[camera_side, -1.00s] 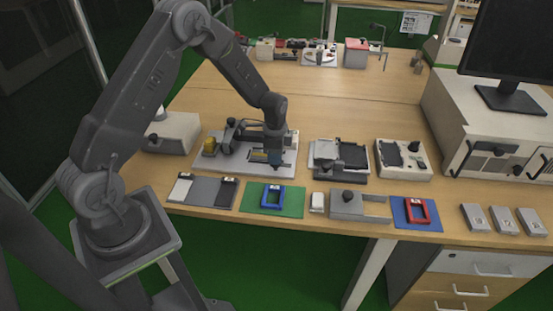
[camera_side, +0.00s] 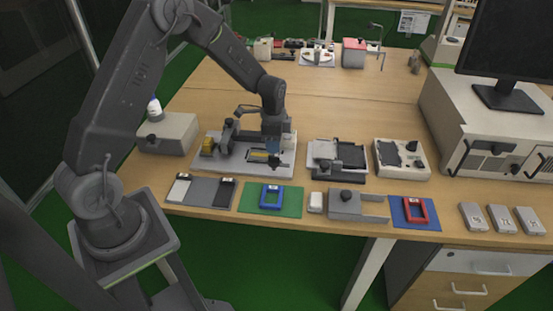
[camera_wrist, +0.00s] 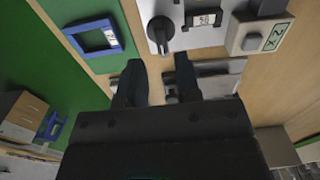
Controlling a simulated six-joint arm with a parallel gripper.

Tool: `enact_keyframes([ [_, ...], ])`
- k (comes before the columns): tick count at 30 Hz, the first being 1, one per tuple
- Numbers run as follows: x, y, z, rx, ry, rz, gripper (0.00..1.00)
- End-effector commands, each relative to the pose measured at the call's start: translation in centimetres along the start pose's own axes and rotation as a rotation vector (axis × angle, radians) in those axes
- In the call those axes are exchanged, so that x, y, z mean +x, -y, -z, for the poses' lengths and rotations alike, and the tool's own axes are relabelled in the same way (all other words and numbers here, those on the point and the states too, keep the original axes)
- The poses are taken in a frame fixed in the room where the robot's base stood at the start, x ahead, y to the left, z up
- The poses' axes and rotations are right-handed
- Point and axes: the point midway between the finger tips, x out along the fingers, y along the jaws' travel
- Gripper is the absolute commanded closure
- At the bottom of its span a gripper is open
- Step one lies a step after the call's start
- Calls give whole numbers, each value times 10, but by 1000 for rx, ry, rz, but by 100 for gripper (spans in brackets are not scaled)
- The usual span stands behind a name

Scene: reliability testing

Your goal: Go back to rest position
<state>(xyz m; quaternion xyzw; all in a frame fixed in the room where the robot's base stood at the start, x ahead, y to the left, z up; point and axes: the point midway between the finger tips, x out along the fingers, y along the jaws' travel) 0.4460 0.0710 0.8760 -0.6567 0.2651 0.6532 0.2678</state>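My gripper (camera_side: 273,150) hangs over the right part of the grey test fixture (camera_side: 214,168) in the side view. Its fingertips overlap the fixture there, so I cannot tell the exact gap. In the wrist view my gripper (camera_wrist: 157,80) shows two dark fingers spread apart, with nothing visible between them.
A blue frame (camera_side: 271,197) lies on a green mat (camera_side: 293,203), and a red frame (camera_side: 416,210) on a blue mat (camera_side: 399,211). Other devices (camera_side: 401,158) stand right of the fixture. A grey box (camera_side: 170,133) bears a bottle (camera_side: 155,109) at left.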

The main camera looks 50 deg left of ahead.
Motion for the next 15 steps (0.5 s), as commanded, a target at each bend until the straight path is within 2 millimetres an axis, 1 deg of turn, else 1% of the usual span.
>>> enact_keyframes([
  [2, -21, -5, 3, -24, -13, 21, 69],
  [5, -59, -20, 5, -84, -39, 55, 69],
  [6, -77, -28, 6, -114, -52, 70, 69],
  [8, -102, -42, 5, -162, -74, 92, 69],
  [9, -118, -52, 3, -194, -89, 104, 69],
  [12, -154, -79, -3, -274, -131, 134, 69],
  [15, -184, -108, -12, -352, -176, 158, 69],
])
